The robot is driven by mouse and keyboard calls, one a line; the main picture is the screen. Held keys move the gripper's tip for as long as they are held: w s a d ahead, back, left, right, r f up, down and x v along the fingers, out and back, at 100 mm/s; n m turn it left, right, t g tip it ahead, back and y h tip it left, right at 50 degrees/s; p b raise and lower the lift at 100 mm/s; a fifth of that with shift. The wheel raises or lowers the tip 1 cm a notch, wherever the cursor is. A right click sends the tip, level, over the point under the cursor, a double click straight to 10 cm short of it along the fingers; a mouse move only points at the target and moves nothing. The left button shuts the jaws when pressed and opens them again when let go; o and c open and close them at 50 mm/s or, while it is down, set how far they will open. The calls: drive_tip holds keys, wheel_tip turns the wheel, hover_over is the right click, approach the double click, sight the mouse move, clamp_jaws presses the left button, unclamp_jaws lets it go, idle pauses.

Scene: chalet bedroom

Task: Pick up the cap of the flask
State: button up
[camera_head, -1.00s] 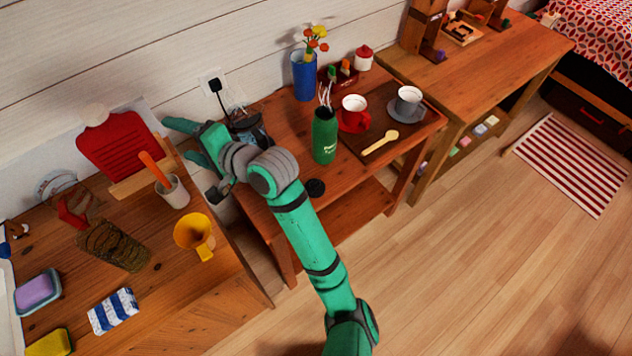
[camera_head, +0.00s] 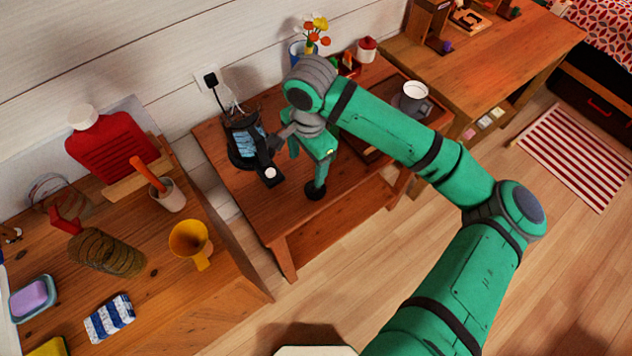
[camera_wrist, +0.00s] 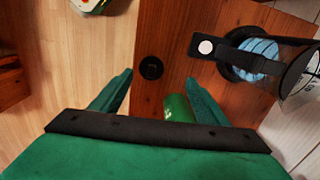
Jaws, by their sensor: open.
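The flask's cap (camera_head: 315,191) is a small black disc lying near the front edge of the small wooden table (camera_head: 240,190). In the wrist view, the cap (camera_wrist: 150,68) lies ahead of my gripper (camera_wrist: 160,77), between the lines of its two spread green fingers. My gripper is open and empty, above and behind the cap. Part of the green flask (camera_wrist: 177,108) shows beside the right finger in the wrist view. In the head view my arm and gripper cover most or all of the flask.
A glass vessel with a black handle (camera_head: 270,175) stands left of my gripper, close to it. The counter at left holds a yellow funnel (camera_head: 190,240) and an orange-handled tool in a cup (camera_head: 168,193).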

drive_tip(key=d, duration=0.1)
hover_over(315, 188)
drive_tip(key=shift+h, duration=0.3)
drive_tip(key=f, duration=0.5)
drive_tip(key=shift+w+d, duration=0.1)
drive_tip(key=shift+w, duration=0.3)
drive_tip(key=shift+d+f, duration=0.1)
drive_tip(key=shift+f, duration=0.1)
drive_tip(key=shift+a+f, duration=0.2)
drive_tip(key=shift+f, duration=1.15)
drive_tip(key=shift+a+f, duration=0.2)
drive_tip(key=shift+f, duration=1.1)
drive_tip(key=shift+w, duration=0.1)
drive_tip(key=c, duration=1.1)
